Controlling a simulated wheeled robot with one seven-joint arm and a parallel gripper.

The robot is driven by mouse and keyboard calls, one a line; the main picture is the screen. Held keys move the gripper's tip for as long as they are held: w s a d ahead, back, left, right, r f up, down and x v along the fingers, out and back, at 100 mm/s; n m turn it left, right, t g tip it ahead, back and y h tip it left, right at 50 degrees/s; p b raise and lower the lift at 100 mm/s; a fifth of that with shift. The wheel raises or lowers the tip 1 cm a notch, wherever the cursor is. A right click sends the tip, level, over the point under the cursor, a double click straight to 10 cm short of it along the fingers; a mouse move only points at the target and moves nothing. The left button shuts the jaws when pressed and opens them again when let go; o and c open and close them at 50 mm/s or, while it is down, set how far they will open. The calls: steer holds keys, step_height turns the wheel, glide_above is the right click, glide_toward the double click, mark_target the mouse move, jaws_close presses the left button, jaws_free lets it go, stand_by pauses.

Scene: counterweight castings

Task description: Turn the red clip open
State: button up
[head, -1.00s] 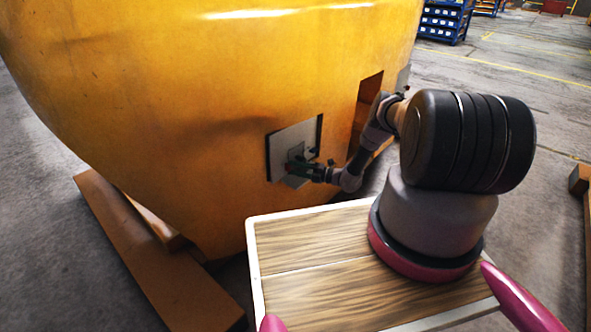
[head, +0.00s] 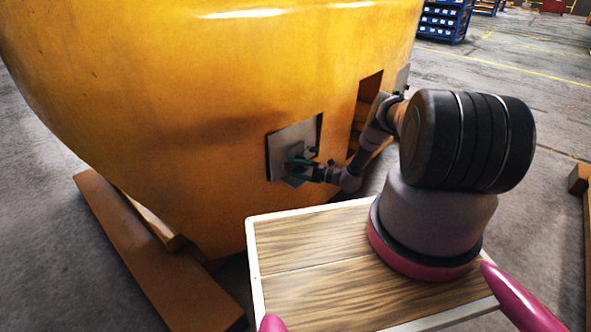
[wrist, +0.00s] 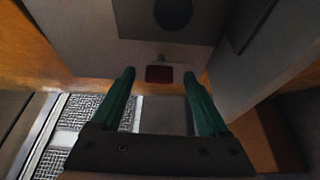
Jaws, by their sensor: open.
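The red clip (wrist: 159,74) is a small dark red block in the wrist view, at the lower edge of a grey plate (wrist: 110,40). My gripper (wrist: 158,76) has two green fingers spread apart, one on either side of the clip in the picture, with gaps between. I cannot tell whether the fingertips reach as far as the clip. In the head view my gripper (head: 294,162) is in front of the grey plate set in the yellow casting (head: 210,120). The clip cannot be made out there.
A dark round spot (wrist: 173,12) is on the plate above the clip. A second grey panel (wrist: 265,60) juts out at the right of the wrist view. A rectangular opening (head: 369,88) is in the casting right of the plate. Brown beams (head: 150,255) lie beneath the casting.

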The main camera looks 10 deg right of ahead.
steer(key=v, duration=1)
steer(key=shift+s+d, duration=0.2)
steer(key=shift+d, duration=0.1)
